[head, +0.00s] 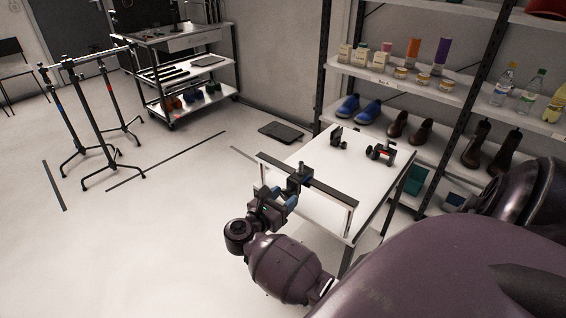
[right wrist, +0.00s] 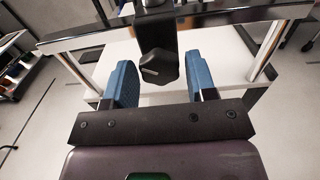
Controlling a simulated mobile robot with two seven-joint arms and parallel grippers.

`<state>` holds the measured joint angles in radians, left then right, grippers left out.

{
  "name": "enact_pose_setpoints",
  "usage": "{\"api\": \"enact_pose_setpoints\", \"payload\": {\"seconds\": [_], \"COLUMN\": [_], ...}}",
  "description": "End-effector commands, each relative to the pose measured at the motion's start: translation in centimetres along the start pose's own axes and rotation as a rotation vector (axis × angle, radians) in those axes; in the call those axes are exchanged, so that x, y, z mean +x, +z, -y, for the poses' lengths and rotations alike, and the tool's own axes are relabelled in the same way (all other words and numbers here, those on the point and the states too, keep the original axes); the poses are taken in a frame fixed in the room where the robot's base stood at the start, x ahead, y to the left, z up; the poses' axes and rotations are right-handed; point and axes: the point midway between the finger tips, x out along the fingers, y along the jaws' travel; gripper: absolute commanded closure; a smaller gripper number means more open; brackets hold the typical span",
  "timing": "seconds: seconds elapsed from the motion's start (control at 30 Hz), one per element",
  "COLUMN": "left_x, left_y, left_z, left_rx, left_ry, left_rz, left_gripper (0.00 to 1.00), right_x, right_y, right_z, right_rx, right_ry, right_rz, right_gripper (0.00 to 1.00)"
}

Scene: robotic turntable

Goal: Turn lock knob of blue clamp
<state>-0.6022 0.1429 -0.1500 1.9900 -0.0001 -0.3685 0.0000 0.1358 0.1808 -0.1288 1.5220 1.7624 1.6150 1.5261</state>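A dark clamp (head: 300,178) sits on the long crossbar of a frame at the table's near edge. I cannot make out blue on its body. Its black lock knob (right wrist: 158,66) faces my right wrist camera. My right gripper (head: 280,197) is in front of the clamp; its blue-padded fingers also show in the right wrist view (right wrist: 162,82). The fingers are open, one on each side of the knob, with visible gaps and no clear contact. My left gripper is not in view.
A white table (head: 322,205) carries a small black clamp (head: 337,137) and a black-and-red clamp (head: 383,152) at its far side. The crossbar (head: 325,186) stands on posts. Shelves with shoes and bottles are behind and right. Open floor lies left.

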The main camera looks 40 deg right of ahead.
Motion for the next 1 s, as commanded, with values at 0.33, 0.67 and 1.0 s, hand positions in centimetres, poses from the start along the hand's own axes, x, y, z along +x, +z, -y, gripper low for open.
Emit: {"api": "enact_pose_setpoints", "payload": {"seconds": [0.33,0.67,1.0], "left_x": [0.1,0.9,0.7], "left_y": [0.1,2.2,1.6], "left_z": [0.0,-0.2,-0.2], "left_rx": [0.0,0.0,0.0], "left_ry": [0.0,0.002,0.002], "left_rz": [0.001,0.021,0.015], "left_gripper": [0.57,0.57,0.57], "right_x": [-0.1,-0.2,-0.1], "right_y": [0.0,-0.4,0.0], "right_z": [0.0,-0.1,0.1], "right_rx": [-0.002,-0.098,-0.366], "right_ry": [0.001,0.0,-0.002], "right_rz": [-0.002,-0.006,-0.004], "right_gripper": [0.84,0.85,0.85]}}
